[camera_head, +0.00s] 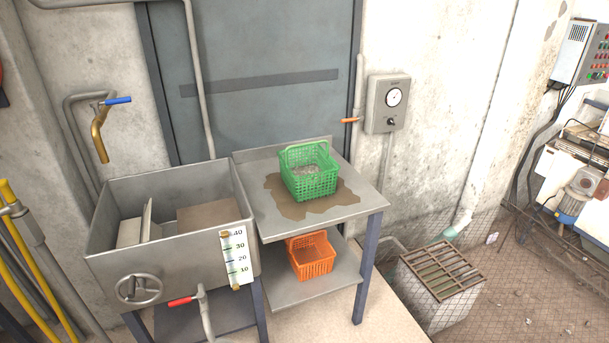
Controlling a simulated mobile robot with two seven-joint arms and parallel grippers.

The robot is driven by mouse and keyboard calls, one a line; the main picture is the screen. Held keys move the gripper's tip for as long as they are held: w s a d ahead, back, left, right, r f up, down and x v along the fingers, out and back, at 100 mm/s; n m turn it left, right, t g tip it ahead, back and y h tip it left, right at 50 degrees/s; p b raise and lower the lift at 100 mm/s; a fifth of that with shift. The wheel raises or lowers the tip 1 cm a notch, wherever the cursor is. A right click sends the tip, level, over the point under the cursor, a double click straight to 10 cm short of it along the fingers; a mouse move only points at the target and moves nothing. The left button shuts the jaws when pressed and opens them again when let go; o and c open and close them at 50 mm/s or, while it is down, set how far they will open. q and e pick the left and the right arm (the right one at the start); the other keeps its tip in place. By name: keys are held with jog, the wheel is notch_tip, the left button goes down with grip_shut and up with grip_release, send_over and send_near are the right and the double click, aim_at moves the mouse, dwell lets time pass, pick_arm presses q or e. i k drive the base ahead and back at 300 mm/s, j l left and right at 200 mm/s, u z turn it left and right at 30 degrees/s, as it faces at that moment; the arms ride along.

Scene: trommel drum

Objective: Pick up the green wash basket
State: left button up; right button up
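The green wash basket (309,182) stands upright on the top of the metal table (262,219), on a brown wet patch (290,209). It has mesh walls and a handle that rises at its back. Some greyish contents show inside it, too small to make out. Neither of my grippers shows in the head view, and nothing touches the basket.
An orange basket (312,262) sits on the table's lower shelf. A metal sink (170,248) with a wheel and a red-handled valve adjoins the table's left side. A grated box (441,271) stands to the right. A wall and grey door rise behind.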

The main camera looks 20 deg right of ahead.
aim_at(308, 171)
jog(key=i+l+u, duration=0.15)
jog(key=l, duration=0.25)
jog(key=i+l+u, duration=0.15)
jog(key=l, duration=0.3)
jog(key=i+l+u, duration=0.15)
jog(key=l, duration=0.3)
jog(key=i+l+u, duration=0.1)
jog(key=l, duration=0.35)
jog(key=i+l+u, duration=0.15)
jog(key=l, duration=0.35)
jog(key=i+l+u, duration=0.15)
jog(key=l, duration=0.35)
